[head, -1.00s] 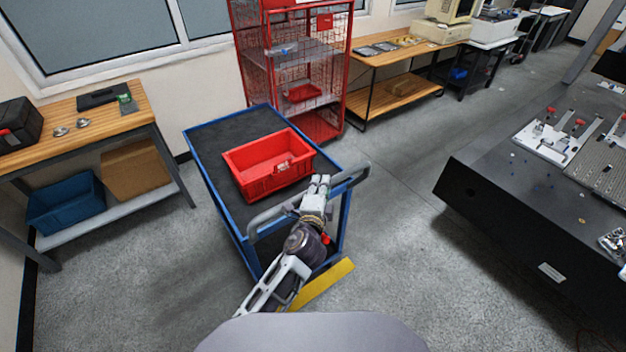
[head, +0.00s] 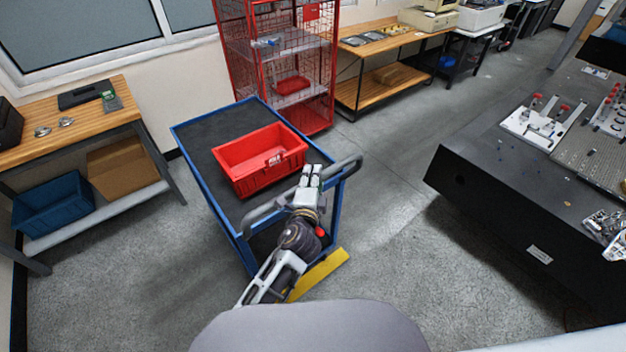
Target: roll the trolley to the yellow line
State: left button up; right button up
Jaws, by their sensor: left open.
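The trolley (head: 212,132) is blue-framed with a dark deck and stands left of centre. A red bin (head: 259,160) sits on its deck. The trolley's grey handle (head: 342,166) runs along its near side. The yellow line (head: 322,270) is on the floor close to the trolley's near end, partly hidden by my left arm. My right gripper is not in view.
A wooden bench (head: 72,127) with a blue bin (head: 52,204) below stands at left. A red wire cage (head: 318,75) stands behind the trolley. A large dark machine table (head: 500,207) is at right. Grey floor is clear between trolley and machine.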

pick_arm(q)
jog(key=shift+s, duration=0.15)
jog(key=v, duration=0.7)
dwell(0.3)
jog(key=shift+s, duration=0.1)
dwell(0.6)
